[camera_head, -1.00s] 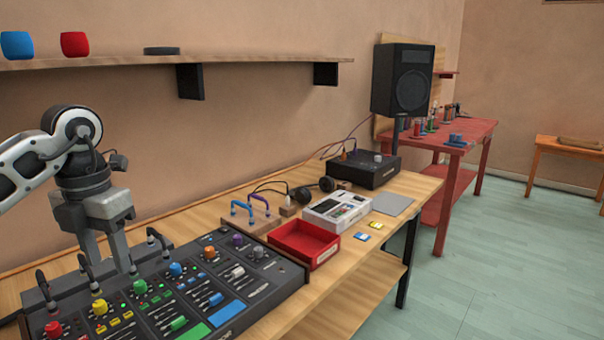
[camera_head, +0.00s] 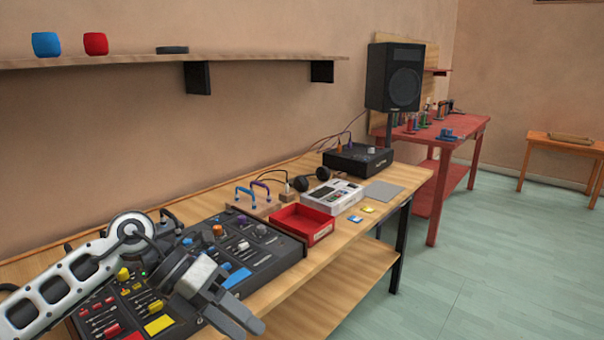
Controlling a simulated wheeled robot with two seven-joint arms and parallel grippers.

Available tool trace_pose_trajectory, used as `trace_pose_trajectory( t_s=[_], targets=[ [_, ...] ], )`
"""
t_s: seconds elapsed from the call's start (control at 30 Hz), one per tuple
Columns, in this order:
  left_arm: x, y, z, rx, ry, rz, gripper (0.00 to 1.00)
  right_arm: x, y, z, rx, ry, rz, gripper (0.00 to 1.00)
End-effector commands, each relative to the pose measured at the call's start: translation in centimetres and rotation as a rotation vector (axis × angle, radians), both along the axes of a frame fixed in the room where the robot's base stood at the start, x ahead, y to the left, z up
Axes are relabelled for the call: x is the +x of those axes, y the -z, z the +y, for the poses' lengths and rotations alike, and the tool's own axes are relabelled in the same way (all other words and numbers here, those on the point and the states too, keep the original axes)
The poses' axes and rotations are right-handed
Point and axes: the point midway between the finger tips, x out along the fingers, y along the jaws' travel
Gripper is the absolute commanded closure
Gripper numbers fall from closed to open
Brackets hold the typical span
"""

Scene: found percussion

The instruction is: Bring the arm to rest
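My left arm comes in from the left, low over the front of the dark mixing console (camera_head: 262,262). Its gripper (camera_head: 250,325) points down and to the right near the console's front edge. The two fingers look apart with nothing between them. The arm and gripper hide part of the console's knobs, sliders and pads. Whether the gripper touches the console cannot be told. My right gripper is not in view.
A red tray (camera_head: 303,236), a white device (camera_head: 333,195), headphones (camera_head: 311,179) and a black box (camera_head: 358,160) stand along the wooden bench. A speaker (camera_head: 395,78) stands behind. A shelf (camera_head: 270,72) runs above. Open floor (camera_head: 480,270) lies at the right.

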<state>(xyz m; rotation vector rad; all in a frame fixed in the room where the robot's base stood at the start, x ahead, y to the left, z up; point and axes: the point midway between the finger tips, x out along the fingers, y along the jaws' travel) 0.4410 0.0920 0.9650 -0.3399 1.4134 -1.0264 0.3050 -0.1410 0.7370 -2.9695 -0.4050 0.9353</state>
Motion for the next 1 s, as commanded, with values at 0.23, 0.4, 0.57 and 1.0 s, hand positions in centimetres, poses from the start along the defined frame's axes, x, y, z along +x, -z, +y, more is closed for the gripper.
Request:
trace_pose_trajectory(
  t_s=[0.23,0.4,0.57,1.0],
  targets=[
    [-3.7,-2.9,-8.9,-0.839,-0.306,0.368,0.56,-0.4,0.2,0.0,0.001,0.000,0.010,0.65],
    [-1.5,-1.3,-5.9,-1.221,-0.801,0.710,0.56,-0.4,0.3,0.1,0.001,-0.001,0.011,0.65],
    [-1.7,7.3,-0.4,-1.346,-1.395,1.076,0.56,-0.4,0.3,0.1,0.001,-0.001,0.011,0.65],
    [-13.6,22.7,4.8,-1.061,-2.233,1.634,0.56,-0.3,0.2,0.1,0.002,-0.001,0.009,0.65]
  ],
)
